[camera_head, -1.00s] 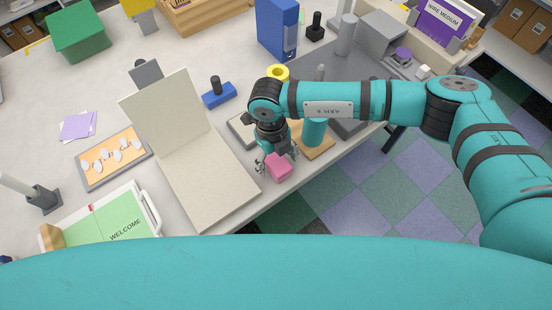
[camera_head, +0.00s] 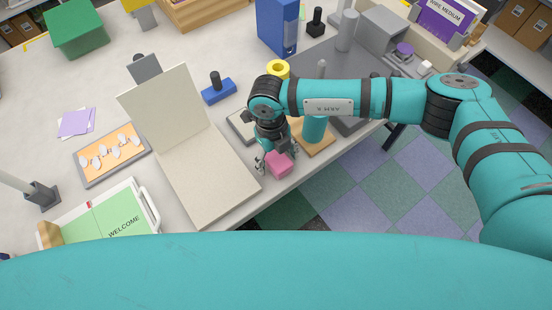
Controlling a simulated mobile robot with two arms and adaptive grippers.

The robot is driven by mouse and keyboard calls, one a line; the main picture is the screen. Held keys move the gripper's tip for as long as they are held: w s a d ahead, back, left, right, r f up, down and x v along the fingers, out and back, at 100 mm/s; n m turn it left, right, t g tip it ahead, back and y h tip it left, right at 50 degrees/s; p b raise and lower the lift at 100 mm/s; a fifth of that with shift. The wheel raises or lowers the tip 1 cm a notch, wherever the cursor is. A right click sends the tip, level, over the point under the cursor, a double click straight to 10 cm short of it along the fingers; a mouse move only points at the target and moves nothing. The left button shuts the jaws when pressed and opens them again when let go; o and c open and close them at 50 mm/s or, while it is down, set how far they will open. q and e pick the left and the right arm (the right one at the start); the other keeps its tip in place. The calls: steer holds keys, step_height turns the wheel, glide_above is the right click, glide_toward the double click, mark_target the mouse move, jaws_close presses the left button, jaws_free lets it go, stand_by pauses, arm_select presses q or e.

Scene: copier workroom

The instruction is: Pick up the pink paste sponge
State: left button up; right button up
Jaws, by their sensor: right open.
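The pink paste sponge (camera_head: 279,164) is a small pink block near the front edge of the table (camera_head: 230,217), just right of an open cream board. My right gripper (camera_head: 277,160) comes down over it from above, with its fingers apart on either side of the sponge. The right gripper is open. Whether the fingers touch the sponge I cannot tell, as the wrist hides part of the area behind it. My left gripper is not in view.
The cream folding board (camera_head: 208,183) stands close on the left. A teal cylinder (camera_head: 314,128) on a wooden board (camera_head: 318,149) stands close on the right. A yellow ring (camera_head: 278,69) and blue stamp (camera_head: 218,92) lie behind. The welcome binder (camera_head: 108,222) is at front left.

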steer(key=c, duration=1)
steer(key=shift+c, duration=0.2)
